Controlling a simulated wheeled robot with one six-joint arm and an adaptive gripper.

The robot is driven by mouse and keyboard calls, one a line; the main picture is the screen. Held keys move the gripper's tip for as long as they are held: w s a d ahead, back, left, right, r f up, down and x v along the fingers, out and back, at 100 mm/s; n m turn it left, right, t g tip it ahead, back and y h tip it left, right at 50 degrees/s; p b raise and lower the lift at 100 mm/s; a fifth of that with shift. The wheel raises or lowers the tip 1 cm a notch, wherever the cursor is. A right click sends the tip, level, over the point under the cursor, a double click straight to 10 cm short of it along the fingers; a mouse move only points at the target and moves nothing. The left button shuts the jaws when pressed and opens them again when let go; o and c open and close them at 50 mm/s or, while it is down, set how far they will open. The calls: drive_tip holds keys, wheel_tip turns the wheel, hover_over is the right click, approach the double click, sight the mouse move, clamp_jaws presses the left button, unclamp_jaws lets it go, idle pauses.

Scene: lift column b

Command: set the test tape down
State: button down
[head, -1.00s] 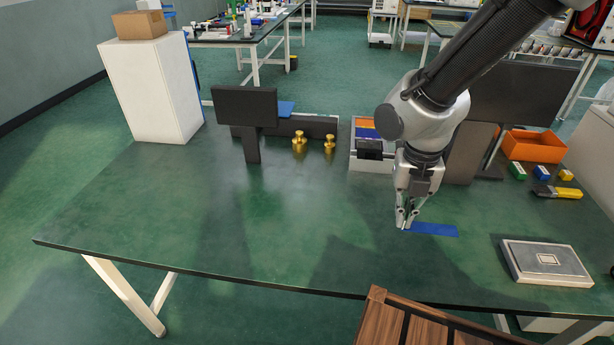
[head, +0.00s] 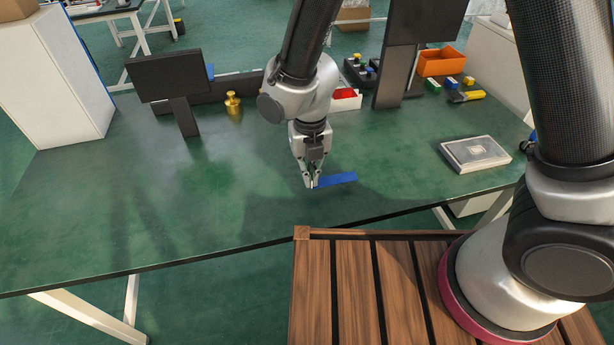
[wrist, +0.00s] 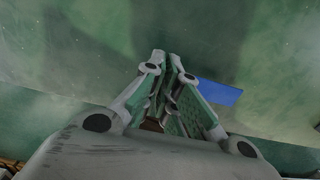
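The test tape is a flat blue strip (head: 338,180) low over the green worktable (head: 235,190), near its front edge. It also shows in the wrist view (wrist: 220,93), to the right of the fingers. My gripper (head: 313,186) points down, its fingertips at the strip's left end. In the wrist view my gripper (wrist: 171,62) has its fingers close together, and the strip runs out from behind the right finger. It looks shut on that end, though the grip itself is hidden. I cannot tell whether the strip touches the table.
A flat grey-white device (head: 475,153) lies to the right. An orange bin (head: 438,63), small blocks and a dark upright panel (head: 397,75) stand behind it. A black screen on a post (head: 168,75) and a brass weight (head: 233,103) stand back left. The table's left-middle is clear.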

drive_tip(key=shift+f, duration=1.6)
drive_tip(key=shift+f, duration=0.15)
drive_tip(key=c, duration=1.6)
unclamp_jaws()
drive_tip(key=shift+c, duration=0.2)
